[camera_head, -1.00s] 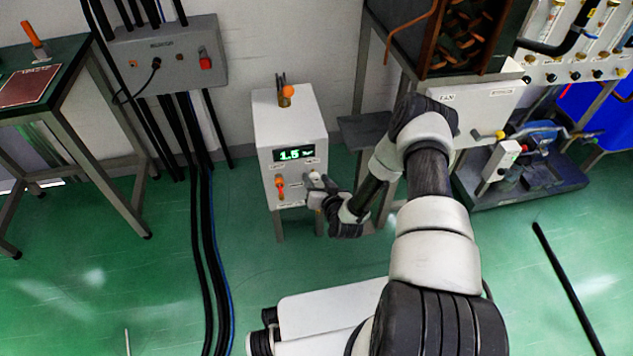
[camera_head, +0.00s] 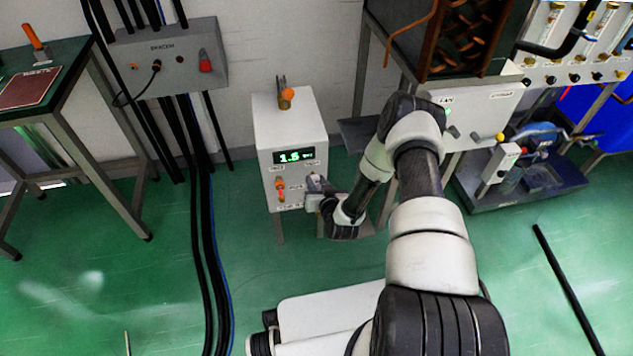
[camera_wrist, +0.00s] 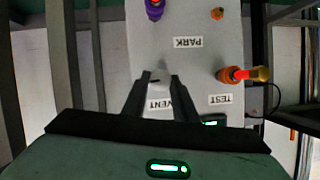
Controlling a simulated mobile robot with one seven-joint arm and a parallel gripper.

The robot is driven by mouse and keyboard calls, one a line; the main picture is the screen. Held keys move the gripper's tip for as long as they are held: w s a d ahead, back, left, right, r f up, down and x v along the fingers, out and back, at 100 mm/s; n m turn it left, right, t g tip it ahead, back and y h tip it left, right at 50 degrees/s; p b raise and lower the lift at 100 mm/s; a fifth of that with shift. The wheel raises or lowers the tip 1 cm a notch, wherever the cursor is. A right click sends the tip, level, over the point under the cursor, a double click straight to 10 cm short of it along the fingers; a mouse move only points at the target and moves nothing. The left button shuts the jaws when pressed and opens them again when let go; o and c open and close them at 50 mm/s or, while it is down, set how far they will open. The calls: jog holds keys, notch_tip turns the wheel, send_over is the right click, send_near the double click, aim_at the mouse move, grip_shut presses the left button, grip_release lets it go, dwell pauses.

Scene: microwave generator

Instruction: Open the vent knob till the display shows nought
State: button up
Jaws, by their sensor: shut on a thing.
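A white cabinet (camera_head: 290,135) stands against the wall and carries a green-lit display (camera_head: 294,156). The display reads about 1.5 or 1.6; the last digit is not sharp. My gripper (camera_head: 313,184) is at the right side of the cabinet's front, below the display. In the wrist view my gripper (camera_wrist: 160,78) has its two fingertips close around a small grey-white knob (camera_wrist: 157,79), by the VENT label (camera_wrist: 158,104). The fingers hide much of the knob, so its turn angle is unclear. My gripper is shut on it.
An orange knob (camera_wrist: 236,75) sticks out by the TEST label (camera_wrist: 220,99), close beside my gripper. A purple knob (camera_wrist: 154,9) is by the PARK label (camera_wrist: 188,42). Black cables (camera_head: 200,240) run along the floor to the left. A grey shelf (camera_head: 365,132) stands at right.

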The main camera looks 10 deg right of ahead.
jog(key=n+h, duration=0.2)
jog(key=n, duration=0.1)
jog(key=shift+a, duration=0.35)
jog(key=shift+a+f+n+t+h, duration=0.1)
jog(key=shift+n+t+h, duration=0.2)
jog(key=shift+n+h, duration=1.15)
jog(key=shift+a+f+n+t+h, duration=0.1)
jog(key=shift+n+t+h, duration=0.2)
jog(key=shift+n+h, duration=1.15)
jog(key=shift+n+y, duration=0.6)
jog(key=shift+n, duration=0.2)
jog(key=o, duration=1.1)
jog(key=p+v, duration=0.3)
jog(key=v, duration=1.4)
jog(key=shift+s+f+p, duration=0.1)
jog(key=shift+s+p, duration=0.15)
jog(key=shift+p, duration=0.05)
